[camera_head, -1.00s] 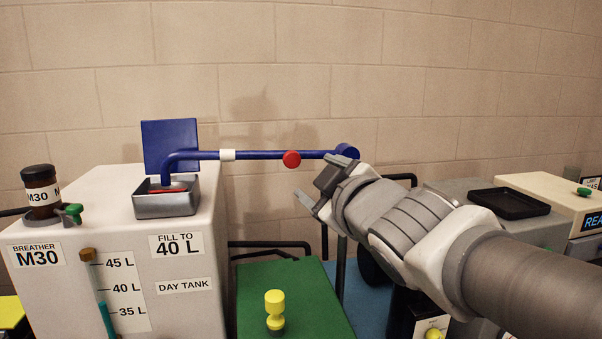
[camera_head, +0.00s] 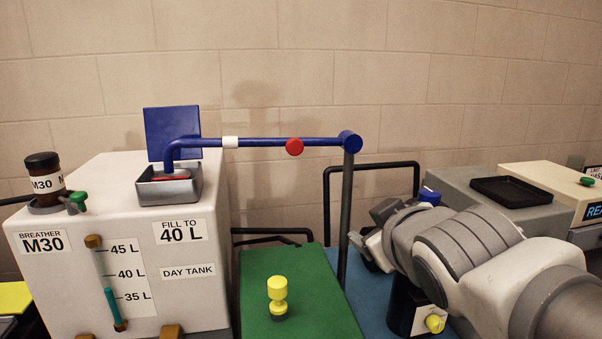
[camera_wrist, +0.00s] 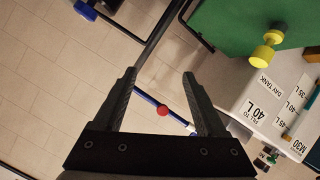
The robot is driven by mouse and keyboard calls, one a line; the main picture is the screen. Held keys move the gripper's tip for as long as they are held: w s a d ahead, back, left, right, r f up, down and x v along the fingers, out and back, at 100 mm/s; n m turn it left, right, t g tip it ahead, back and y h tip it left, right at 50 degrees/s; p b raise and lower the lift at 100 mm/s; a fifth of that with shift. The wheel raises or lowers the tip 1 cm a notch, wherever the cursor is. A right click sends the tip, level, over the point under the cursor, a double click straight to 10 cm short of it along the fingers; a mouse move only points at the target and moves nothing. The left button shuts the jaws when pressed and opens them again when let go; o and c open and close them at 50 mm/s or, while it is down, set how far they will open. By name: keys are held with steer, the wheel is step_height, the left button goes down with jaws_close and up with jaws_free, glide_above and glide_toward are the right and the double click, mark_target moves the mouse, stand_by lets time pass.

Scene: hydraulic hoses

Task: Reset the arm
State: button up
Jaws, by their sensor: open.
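My gripper (camera_head: 362,244) is at the right of the head view, left of my bulky grey and white wrist, low beside the grey post. In the wrist view my gripper (camera_wrist: 160,88) shows two dark fingers spread apart with nothing between them that they touch. The blue pipe (camera_head: 262,142) with its red knob (camera_head: 294,147) runs from the day tank's filler to the top of the post. The red knob (camera_wrist: 162,110) appears between the fingers in the wrist view, at a distance.
The white day tank (camera_head: 120,215) stands at left with a brown breather (camera_head: 45,180). A green surface (camera_head: 320,290) holds a yellow knob (camera_head: 278,295). A black bottle-like unit with a yellow knob (camera_head: 434,323) is close below my wrist. A black tray (camera_head: 510,191) lies at right.

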steer(key=s+d+f+m+g, duration=0.3)
steer(key=s+f+m+g, duration=0.45)
steer(key=s+f, duration=0.55)
step_height(320, 180, up, 16)
steer(key=p, duration=1.5)
steer(key=shift+s+r+n, duration=0.15)
steer(key=shift+s+n, duration=0.2)
steer(key=shift+d, duration=0.1)
